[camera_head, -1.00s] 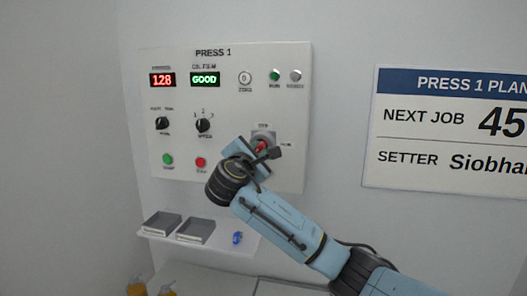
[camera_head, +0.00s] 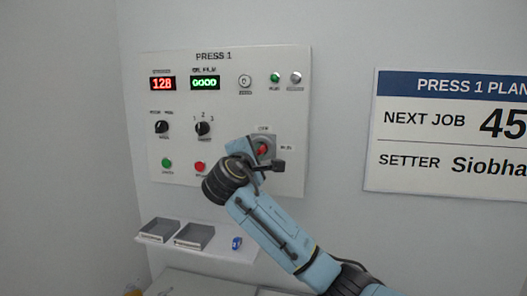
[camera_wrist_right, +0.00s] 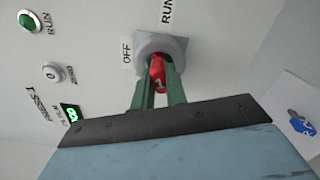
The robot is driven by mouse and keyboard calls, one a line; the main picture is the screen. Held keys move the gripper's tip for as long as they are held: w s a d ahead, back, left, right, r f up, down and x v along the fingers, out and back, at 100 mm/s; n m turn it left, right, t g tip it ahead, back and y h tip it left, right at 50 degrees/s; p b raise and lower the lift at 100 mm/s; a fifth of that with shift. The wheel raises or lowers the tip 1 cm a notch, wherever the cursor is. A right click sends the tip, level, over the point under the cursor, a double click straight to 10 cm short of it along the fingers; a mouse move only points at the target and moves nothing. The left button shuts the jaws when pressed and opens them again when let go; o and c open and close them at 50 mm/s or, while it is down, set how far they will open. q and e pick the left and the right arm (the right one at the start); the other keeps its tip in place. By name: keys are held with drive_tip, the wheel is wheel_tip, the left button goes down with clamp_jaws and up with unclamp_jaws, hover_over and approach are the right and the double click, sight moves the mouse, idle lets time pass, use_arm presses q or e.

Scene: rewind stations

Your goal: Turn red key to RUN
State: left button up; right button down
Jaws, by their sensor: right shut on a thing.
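The red key (camera_head: 262,150) sits in a grey key switch (camera_head: 268,141) at the lower right of the PRESS 1 panel. Labels read OFF above the switch and RUN to its right. In the right wrist view the red key (camera_wrist_right: 157,75), marked 1, stands out of the grey lock (camera_wrist_right: 174,46), and the two green fingers of my right gripper (camera_wrist_right: 158,88) are closed around it. In the head view the gripper body partly covers the switch. I cannot tell the key's exact angle. My left gripper is not in view.
The panel (camera_head: 230,180) also carries two displays, knobs, lamps and buttons. A PRESS 1 PLAN sign (camera_head: 450,130) hangs to the right.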

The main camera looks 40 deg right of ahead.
drive_tip(key=m+b, duration=0.3)
drive_tip(key=m, duration=0.2)
drive_tip(key=shift+m+b, duration=0.3)
drive_tip(key=shift+m, duration=0.1)
drive_tip(key=c, duration=1.3)
unclamp_jaws()
drive_tip(key=shift+c, duration=0.2)
